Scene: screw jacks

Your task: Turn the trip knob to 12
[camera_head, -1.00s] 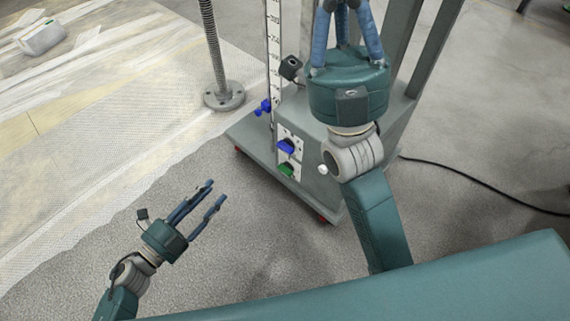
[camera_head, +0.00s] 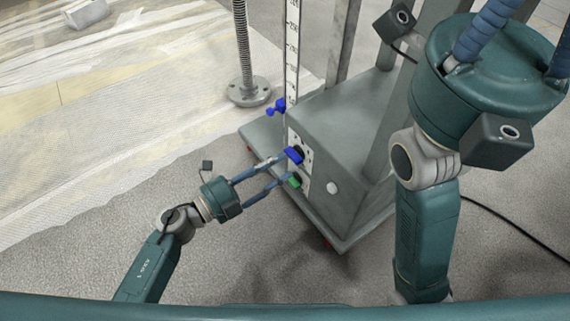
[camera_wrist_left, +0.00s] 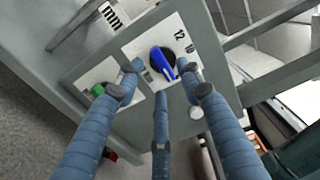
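A blue knob (camera_head: 293,154) sits on a white plate on the front of the grey machine box. In the left wrist view the blue knob (camera_wrist_left: 162,63) is on a dark round base, with a printed "12" above and right of it. Its lighter tip points down and right, away from the "12". My left gripper (camera_head: 281,168) is open close to the panel. In the left wrist view its fingertips are spread around the blue knob; contact cannot be told. My right gripper (camera_head: 512,45) is raised at the upper right, its fingertips cut off by the frame.
A green knob (camera_head: 295,180) is just below the blue knob. Another blue knob (camera_head: 276,107) is at the vertical scale (camera_head: 292,45). A white round button (camera_head: 333,188) is right of the panel. A threaded rod (camera_head: 243,50) stands behind, and a black cable lies right.

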